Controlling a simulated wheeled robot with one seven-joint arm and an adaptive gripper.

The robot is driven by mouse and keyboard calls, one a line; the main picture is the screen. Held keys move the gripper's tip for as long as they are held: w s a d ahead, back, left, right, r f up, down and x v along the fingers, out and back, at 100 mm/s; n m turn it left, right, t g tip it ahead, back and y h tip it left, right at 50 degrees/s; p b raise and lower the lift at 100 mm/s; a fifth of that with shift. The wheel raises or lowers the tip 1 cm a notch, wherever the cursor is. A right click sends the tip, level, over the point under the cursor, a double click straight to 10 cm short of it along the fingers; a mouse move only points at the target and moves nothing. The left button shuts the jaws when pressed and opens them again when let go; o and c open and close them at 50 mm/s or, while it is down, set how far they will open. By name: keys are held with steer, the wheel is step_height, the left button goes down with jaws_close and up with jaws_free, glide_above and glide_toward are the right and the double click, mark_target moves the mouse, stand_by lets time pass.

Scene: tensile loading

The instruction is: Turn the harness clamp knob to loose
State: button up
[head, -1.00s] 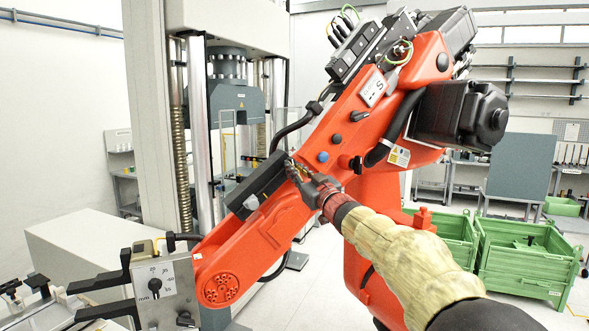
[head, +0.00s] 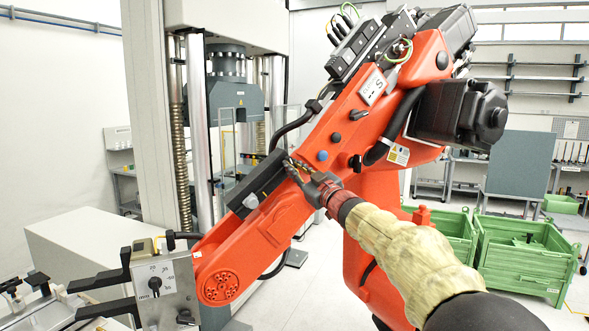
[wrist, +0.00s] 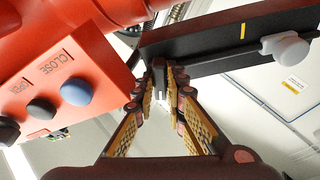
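A dark knob (head: 359,114) sits on the orange arm-shaped machine (head: 335,128), below a white label (head: 374,87). A smaller dark knob (head: 356,165) sits lower by the black hose. I cannot tell for certain which is the harness clamp knob, and no loose mark is readable. My gripper (head: 292,164) is beside the machine's black bar (head: 257,184), left of and below these knobs. In the wrist view my gripper (wrist: 160,82) looks open, with a narrow gap between the fingertips, near the black bar (wrist: 225,42). Contact is unclear.
Blue (wrist: 76,90) and dark (wrist: 41,108) buttons marked CLOSE and OPEN are left of my fingers. A grey knob (wrist: 287,48) projects from the bar at right.

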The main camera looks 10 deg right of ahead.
steer(key=o, duration=0.4)
steer(key=v, duration=1.2)
